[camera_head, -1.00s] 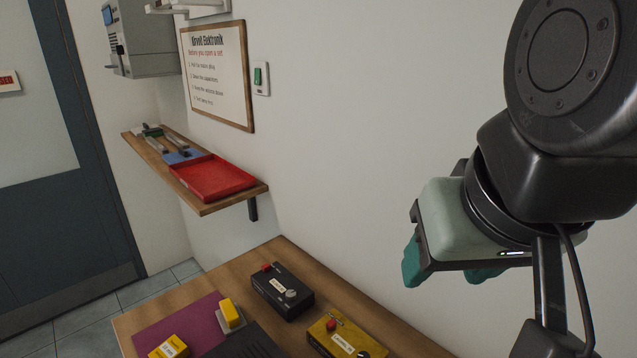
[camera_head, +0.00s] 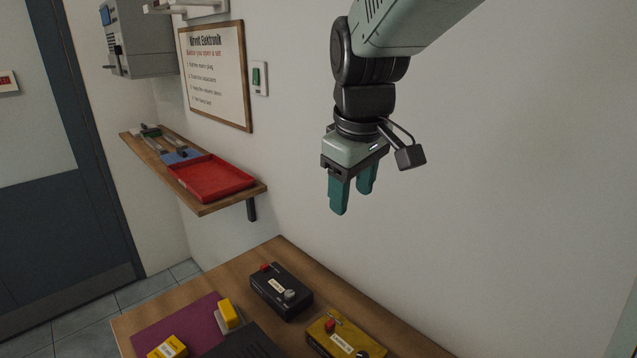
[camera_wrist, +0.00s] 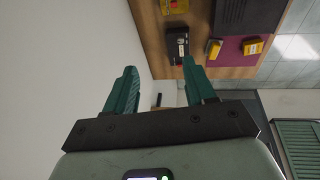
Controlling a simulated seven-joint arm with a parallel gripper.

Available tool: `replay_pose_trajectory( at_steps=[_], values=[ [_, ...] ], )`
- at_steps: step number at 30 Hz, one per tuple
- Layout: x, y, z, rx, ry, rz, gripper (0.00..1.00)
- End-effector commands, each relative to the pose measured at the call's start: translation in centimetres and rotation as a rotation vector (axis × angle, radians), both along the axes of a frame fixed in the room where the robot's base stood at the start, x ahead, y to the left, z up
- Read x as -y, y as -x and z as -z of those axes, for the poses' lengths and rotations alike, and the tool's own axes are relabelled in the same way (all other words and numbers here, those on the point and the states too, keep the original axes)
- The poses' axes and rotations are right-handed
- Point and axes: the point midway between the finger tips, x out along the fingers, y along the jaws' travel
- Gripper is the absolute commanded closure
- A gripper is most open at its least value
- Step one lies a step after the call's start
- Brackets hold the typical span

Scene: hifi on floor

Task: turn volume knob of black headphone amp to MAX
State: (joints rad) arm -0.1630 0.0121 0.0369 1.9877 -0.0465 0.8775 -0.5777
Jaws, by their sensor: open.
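The black headphone amp (camera_head: 279,294) lies on the wooden bench. In the wrist view the black amp (camera_wrist: 177,47) shows at the top, partly behind a finger. My gripper (camera_head: 352,203) hangs in the air above and to the right of the amp, fingers pointing down, open and empty. Its teal fingers (camera_wrist: 160,82) are spread apart in the wrist view. The knob's pointer direction is too small to tell.
A yellow box (camera_head: 343,338) with a red part and a dark knob sits right of the amp. Left are a purple mat (camera_head: 180,325), a yellow-topped block (camera_head: 229,314) and a dark box (camera_head: 243,343). A wall shelf (camera_head: 206,207) with a red tray (camera_head: 212,178) juts out above.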

Motion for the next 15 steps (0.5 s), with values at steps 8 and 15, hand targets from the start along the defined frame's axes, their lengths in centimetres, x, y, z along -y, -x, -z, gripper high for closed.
replay_pose_trajectory(
  at_steps=[8, 15],
  values=[
    [-6.4, -9.2, 10.1, -0.127, 0.086, -0.41, 0.45],
    [-11.1, -13.1, 20.5, -0.211, 0.121, -0.715, 0.45]
  ],
)
